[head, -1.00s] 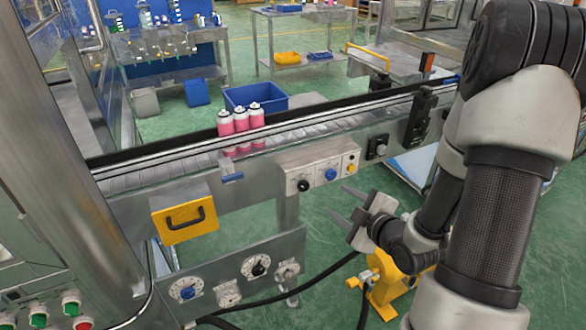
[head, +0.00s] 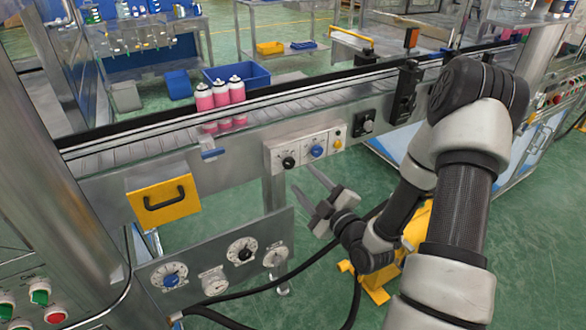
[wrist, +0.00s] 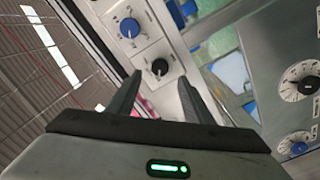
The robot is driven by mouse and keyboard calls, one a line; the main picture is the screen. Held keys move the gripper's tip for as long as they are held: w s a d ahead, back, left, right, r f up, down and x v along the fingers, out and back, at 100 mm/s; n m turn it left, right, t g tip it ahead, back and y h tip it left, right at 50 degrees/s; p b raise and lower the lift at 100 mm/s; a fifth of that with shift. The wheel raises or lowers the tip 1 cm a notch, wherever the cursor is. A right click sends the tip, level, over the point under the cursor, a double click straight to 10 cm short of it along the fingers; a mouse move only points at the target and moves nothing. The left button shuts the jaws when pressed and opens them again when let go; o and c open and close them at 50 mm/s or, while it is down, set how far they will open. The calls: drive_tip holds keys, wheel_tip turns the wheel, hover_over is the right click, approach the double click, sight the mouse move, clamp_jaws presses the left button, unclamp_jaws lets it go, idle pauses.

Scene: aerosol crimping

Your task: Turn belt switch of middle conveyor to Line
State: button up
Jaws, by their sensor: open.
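The switch panel (head: 304,150) is a light box on the front of the middle conveyor (head: 110,185). It carries a black knob (head: 289,162) at its left, a blue knob (head: 317,151) beside it, and small buttons at its right end. The labels are too small to read, so I cannot tell which knob is the belt switch. My gripper (head: 302,178) is open and empty, below and in front of the panel. In the wrist view, the black knob (wrist: 160,67) appears beyond the gap between my fingertips (wrist: 159,79), apart from them. The blue knob (wrist: 130,28) is further up and left.
Three pink cans (head: 221,98) stand on the belt. A lower panel with dials (head: 240,251) projects below the conveyor. Black cables (head: 310,262) and a yellow machine (head: 372,285) are near my arm.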

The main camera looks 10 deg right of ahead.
sight(290, 165)
drive_tip(key=x, duration=0.7)
drive_tip(key=shift+w, duration=0.1)
drive_tip(key=c, duration=1.1)
drive_tip(key=shift+o, duration=0.2)
drive_tip(key=shift+f+m+b, duration=0.1)
drive_tip(key=shift+m+b, duration=0.3)
drive_tip(key=shift+b, duration=0.05)
drive_tip(key=m+b, duration=0.2)
drive_tip(key=m, duration=0.1)
drive_tip(key=shift+m, duration=0.4)
drive_tip(key=m+b, duration=0.1)
drive_tip(key=m, duration=0.4)
